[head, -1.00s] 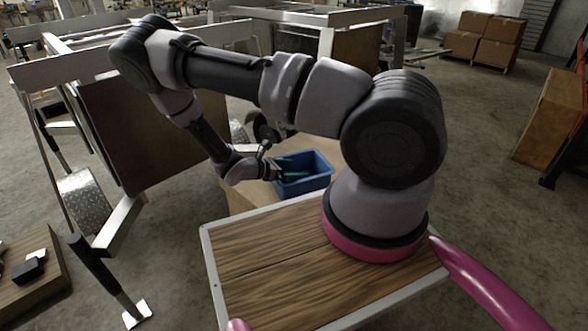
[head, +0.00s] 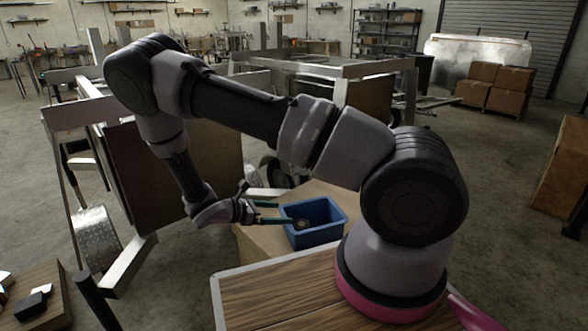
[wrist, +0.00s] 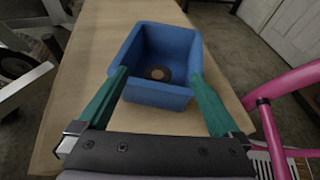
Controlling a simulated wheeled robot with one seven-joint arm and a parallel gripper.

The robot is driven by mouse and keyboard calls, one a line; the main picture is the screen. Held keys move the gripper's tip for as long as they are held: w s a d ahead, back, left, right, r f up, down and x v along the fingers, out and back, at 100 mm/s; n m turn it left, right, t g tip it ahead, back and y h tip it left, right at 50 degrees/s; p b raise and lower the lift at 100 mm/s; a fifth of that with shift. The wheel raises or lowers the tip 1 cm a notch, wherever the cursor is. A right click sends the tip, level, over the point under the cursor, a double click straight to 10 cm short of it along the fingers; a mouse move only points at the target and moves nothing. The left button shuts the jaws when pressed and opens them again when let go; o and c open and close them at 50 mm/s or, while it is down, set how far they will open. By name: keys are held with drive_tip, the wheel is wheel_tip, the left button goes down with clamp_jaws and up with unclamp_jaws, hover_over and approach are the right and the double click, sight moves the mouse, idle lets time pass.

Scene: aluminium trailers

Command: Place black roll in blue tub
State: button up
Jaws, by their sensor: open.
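The blue tub (head: 318,236) stands on a light brown surface, left of my arm's base; the wrist view shows it (wrist: 160,95) from above. The black roll (wrist: 158,73) lies on the tub's floor, a dark ring with a tan centre. It also shows as a small dark disc inside the tub in the head view (head: 302,225). My gripper (head: 284,213) is open, its green fingers spread and pointing at the tub's left side.
The tub's brown support (wrist: 90,70) has bare room around the tub. A metal trailer frame (head: 130,180) stands at left. A wooden board (head: 45,300) with small black and white items is at lower left. Cardboard boxes (head: 495,88) stand at back right.

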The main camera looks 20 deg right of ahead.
drive_tip(key=s+d+r+m+g+y, duration=0.15)
drive_tip(key=r+m+y, duration=0.45)
drive_tip(key=r, duration=0.7)
drive_tip(key=s+r+m+g+y, duration=0.2)
drive_tip(key=r+m+y, duration=0.2)
drive_tip(key=r+m, duration=0.7)
drive_tip(key=s+r+m+t+y, duration=0.1)
drive_tip(key=s+r+m+t, duration=0.1)
drive_tip(key=s+r, duration=0.2)
drive_tip(key=s+d+r+m+t+y, duration=0.1)
drive_tip(key=s+r+m+t+y, duration=0.1)
drive_tip(key=r, duration=0.9)
drive_tip(key=s+d+r+m+t+y, duration=0.1)
drive_tip(key=s+r+m+t+y, duration=0.1)
drive_tip(key=s+r, duration=0.5)
drive_tip(key=shift+r+m+t, duration=0.45)
drive_tip(key=shift+m+t, duration=0.05)
drive_tip(key=shift+t, duration=0.75)
